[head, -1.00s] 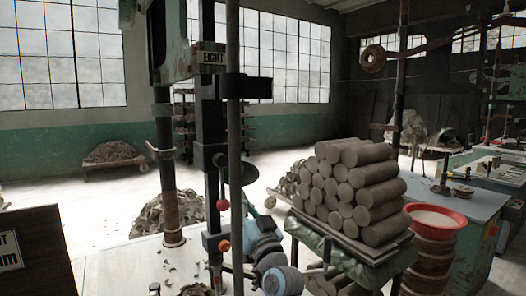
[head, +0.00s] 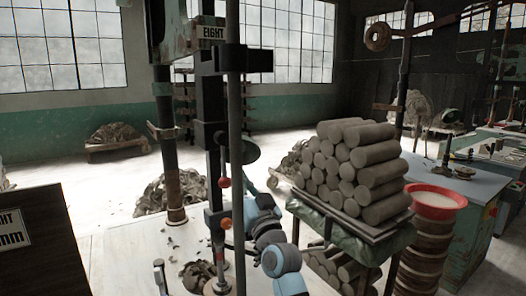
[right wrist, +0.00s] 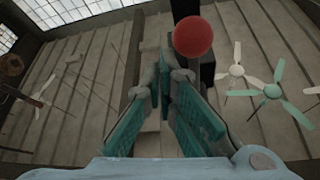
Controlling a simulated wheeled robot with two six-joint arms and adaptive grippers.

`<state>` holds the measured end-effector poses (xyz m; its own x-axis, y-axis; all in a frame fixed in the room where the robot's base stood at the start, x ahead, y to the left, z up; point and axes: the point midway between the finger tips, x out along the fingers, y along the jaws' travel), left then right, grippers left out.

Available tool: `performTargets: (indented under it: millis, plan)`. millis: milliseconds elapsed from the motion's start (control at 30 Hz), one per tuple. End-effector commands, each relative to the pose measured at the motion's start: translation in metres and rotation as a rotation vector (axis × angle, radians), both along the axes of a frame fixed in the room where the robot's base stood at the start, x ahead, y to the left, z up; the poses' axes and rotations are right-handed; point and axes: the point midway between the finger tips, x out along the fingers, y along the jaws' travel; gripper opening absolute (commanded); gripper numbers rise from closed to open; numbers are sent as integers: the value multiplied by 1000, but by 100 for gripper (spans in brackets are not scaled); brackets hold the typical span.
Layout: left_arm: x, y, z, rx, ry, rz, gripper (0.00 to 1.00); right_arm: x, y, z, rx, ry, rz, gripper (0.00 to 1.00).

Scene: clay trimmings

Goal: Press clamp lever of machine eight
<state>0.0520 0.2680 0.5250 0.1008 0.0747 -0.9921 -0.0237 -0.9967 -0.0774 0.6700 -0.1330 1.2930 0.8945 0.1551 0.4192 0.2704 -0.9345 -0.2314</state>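Machine eight stands left of centre in the head view, with an EIGHT label (head: 211,33) on its green head and a dark upright column. A red ball knob (head: 224,182) and an orange ball knob (head: 226,223) sit one above the other at this column. My right arm reaches up just right of the knobs; its gripper is mostly hidden behind the machine's rod there. In the right wrist view my right gripper (right wrist: 166,68) has its teal fingers close together at the tips, holding nothing visible. A red ball (right wrist: 193,37) shows just beyond and right of the tips. My left gripper is not in view.
A stand with stacked clay cylinders (head: 361,155) is close on the right of my right arm. A red basin (head: 436,199) stands beyond it. Clay trimmings (head: 197,274) lie on the pale machine base. A dark sign board (head: 36,258) is at the lower left.

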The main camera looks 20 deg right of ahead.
Motion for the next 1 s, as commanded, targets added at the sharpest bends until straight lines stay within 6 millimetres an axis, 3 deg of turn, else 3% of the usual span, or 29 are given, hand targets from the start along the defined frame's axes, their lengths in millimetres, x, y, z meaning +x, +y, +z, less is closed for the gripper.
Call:
performTargets:
  millis: [200, 400, 600, 1000]
  plan:
    - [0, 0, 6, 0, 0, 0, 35, 3, -35, 21, -3, -3, -6, 0]
    - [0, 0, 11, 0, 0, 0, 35, -48, -27, 5, 1, 0, -4, 0]
    - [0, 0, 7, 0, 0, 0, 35, -83, -23, -4, 1, -1, -4, 0]
    - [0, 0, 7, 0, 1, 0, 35, -94, -22, -6, 0, 0, -3, 0]
